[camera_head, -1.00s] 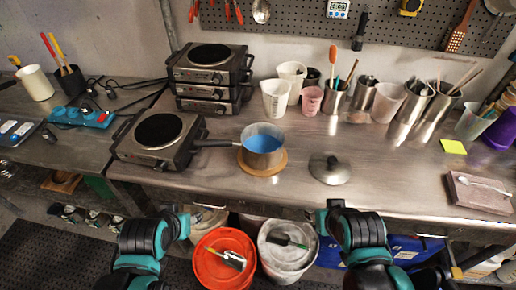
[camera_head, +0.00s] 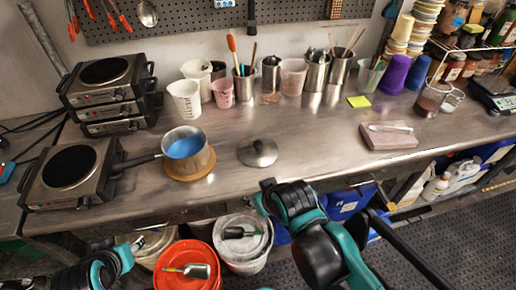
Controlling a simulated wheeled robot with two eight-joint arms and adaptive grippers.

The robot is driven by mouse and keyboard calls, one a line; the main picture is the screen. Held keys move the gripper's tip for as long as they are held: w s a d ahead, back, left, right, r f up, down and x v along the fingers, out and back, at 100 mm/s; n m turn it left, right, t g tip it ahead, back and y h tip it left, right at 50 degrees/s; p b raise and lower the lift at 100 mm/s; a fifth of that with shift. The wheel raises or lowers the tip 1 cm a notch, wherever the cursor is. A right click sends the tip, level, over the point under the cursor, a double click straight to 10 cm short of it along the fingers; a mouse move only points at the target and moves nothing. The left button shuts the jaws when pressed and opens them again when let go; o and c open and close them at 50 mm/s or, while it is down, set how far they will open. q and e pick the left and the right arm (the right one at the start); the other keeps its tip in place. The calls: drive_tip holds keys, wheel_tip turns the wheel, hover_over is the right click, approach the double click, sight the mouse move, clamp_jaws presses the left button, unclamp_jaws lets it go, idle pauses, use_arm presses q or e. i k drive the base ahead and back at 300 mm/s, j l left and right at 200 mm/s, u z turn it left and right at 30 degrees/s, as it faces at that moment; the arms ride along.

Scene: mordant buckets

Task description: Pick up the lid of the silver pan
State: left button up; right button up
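The silver lid (camera_head: 258,153) with a dark knob lies on the metal workbench, a little right of the pan and apart from it. My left arm (camera_head: 88,272) shows at the lower left and my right arm (camera_head: 305,215) at the bottom middle, below the bench's front edge. I cannot make out fingers on either arm, and neither arm touches the lid.
A hot plate (camera_head: 70,168) stands left of the pan, with stacked hot plates (camera_head: 108,92) behind. Cups and tool holders line the back. A pinkish slab (camera_head: 388,136) lies to the right. An orange bucket (camera_head: 187,262) stands below. Bench around the lid is clear.

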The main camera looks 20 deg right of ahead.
sight(256, 150)
drive_tip(key=l+z, duration=0.3)
drive_tip(key=l, duration=0.3)
drive_tip(key=i+l+z, duration=0.1)
drive_tip(key=l+z, duration=0.2)
drive_tip(key=l, duration=0.3)
drive_tip(key=i+l+z, duration=0.25)
drive_tip(key=l, duration=0.1)
